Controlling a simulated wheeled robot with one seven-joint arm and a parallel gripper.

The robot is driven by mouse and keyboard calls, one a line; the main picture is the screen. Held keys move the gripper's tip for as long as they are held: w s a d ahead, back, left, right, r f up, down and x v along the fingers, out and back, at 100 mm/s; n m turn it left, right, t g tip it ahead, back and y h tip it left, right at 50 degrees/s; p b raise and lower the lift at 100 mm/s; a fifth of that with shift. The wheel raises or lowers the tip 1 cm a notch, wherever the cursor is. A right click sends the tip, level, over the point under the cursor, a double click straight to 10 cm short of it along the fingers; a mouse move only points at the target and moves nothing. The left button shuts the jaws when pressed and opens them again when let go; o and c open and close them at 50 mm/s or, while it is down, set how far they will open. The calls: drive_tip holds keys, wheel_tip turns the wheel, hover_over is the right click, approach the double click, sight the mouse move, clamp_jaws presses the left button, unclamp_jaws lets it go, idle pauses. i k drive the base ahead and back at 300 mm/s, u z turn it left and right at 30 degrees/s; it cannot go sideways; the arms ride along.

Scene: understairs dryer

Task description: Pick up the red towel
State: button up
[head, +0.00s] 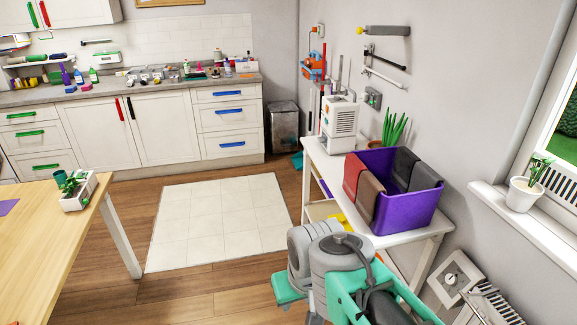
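A red towel (354,174) hangs over the left wall of a purple bin (411,211) on a white side table. Beside it on the same wall hangs a brownish-grey towel (366,199). Parts of my arm, grey and teal, show at the bottom centre, in front of the table and apart from the towels. My gripper's fingers cannot be made out.
A white appliance (340,123) and a green plant (394,130) stand on the side table (395,239) behind the bin. A wooden table (55,235) is at left. A white potted plant (523,194) sits on the windowsill. The tiled floor patch (220,220) is clear.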

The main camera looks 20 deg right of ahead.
sight(352, 165)
drive_tip(key=u, duration=0.35)
drive_tip(key=i, duration=1.2)
drive_tip(key=z, duration=0.5)
drive_tip(key=i, duration=1.05)
drive_tip(key=z, duration=0.95)
drive_tip(key=i, duration=0.35)
drive_tip(key=z, duration=0.3)
